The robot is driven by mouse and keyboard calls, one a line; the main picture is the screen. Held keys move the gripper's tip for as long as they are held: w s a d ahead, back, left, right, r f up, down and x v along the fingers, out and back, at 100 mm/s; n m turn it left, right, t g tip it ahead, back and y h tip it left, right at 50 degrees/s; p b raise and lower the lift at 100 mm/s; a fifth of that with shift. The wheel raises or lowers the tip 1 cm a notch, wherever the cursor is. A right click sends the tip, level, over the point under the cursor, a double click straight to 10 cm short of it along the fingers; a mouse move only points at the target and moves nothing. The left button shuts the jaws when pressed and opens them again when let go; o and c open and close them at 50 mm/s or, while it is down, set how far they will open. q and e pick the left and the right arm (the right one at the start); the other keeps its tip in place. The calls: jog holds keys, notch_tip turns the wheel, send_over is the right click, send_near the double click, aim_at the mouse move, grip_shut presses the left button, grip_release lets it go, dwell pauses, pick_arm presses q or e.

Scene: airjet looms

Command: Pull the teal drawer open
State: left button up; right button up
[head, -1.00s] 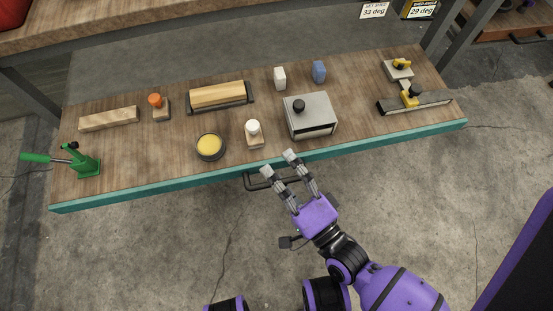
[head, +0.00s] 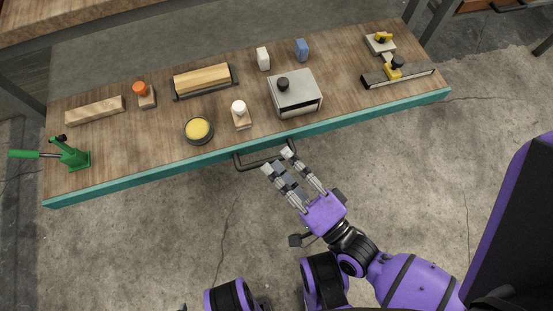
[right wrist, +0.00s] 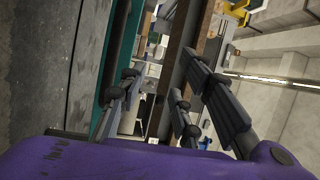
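The teal drawer front (head: 150,178) runs along the near edge of the wooden bench and looks closed. Its dark bar handle (head: 240,167) sticks out below the teal edge near the middle. My right gripper (head: 277,160) is open, its fingertips at the handle's right part in the head view; I cannot tell whether they touch it. My left gripper is not in view.
On the bench stand a grey box with a black knob (head: 295,95), a yellow-filled bowl (head: 198,129), a white-topped stamp (head: 240,112), a green lever tool (head: 70,155) and several other items. The concrete floor before the bench (head: 150,250) is clear.

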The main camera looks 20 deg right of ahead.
jog(key=shift+f+v, duration=0.15)
jog(key=shift+v, duration=0.85)
jog(key=shift+f+v, duration=0.2)
jog(key=shift+v, duration=0.8)
